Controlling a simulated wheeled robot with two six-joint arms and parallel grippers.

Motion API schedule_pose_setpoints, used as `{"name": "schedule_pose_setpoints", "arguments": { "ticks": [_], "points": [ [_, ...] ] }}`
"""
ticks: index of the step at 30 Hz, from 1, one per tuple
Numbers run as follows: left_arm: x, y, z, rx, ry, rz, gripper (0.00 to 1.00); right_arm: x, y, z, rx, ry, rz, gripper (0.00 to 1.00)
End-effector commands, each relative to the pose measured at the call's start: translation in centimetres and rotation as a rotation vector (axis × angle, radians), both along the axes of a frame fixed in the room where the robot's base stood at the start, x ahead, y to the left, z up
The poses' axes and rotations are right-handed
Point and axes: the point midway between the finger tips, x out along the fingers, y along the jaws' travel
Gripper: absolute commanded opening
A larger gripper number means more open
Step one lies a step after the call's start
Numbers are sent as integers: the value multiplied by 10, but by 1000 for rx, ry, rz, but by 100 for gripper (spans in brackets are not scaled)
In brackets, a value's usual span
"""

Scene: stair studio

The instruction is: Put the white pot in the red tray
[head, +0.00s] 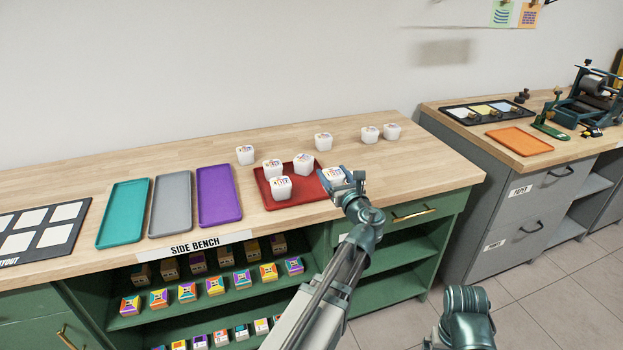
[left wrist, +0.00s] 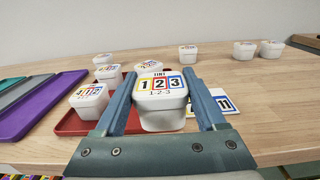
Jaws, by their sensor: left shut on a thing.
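My left gripper (head: 340,181) is shut on a white pot (head: 333,175) with a coloured number label. In the left wrist view the held pot (left wrist: 160,95) is upright between the two fingers (left wrist: 158,90), its lid reading 1-2-3. It is at the right end of the red tray (head: 263,182) and hides part of that end; I cannot tell whether it touches the tray. Several similar white pots (head: 281,187) stand in the tray's left and back parts.
More white pots stand on the bench behind the tray (head: 245,154) and further right (head: 370,134). Purple (head: 218,195), grey (head: 170,204) and teal (head: 123,212) trays lie to the left. A printed card (left wrist: 226,104) shows beside the right finger. The bench's right end is clear.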

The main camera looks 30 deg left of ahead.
Motion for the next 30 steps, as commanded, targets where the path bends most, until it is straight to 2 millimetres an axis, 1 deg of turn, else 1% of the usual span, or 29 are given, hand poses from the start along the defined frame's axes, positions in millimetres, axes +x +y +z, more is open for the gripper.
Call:
{"name": "schedule_pose_setpoints", "arguments": {
  "ticks": [1, 3, 6, 10, 14, 20, 23, 27, 30],
  "points": [
    [5, 15, -3, 0, 0, 5, 12, 0, 0, -3, 0, 0, 0, 100],
    [10, 32, -4, 0, 0, 4, 12, 0, 0, -4, 0, 0, 0, 100],
    [15, 52, -6, 0, 0, 4, 12, 0, 0, -6, 0, 0, 0, 100],
    [19, 68, -7, 0, 0, 2, 12, 0, 0, -7, 0, 0, 0, 100],
    [21, 74, -7, 0, 0, -1, 12, 0, 0, -7, 0, 0, 0, 100],
    [21, 74, -10, 0, 0, -1, 12, 0, 0, -10, 0, 0, 0, 100],
    [20, 74, -19, 0, 0, -1, 12, 0, 0, -19, 0, 0, 0, 100],
    [20, 74, -37, 0, 0, -1, 12, 0, 0, -37, 0, 0, 0, 100],
    [20, 74, -45, 0, 0, -1, 12, 0, 0, -45, 0, 0, 0, 100]
  ]
}}
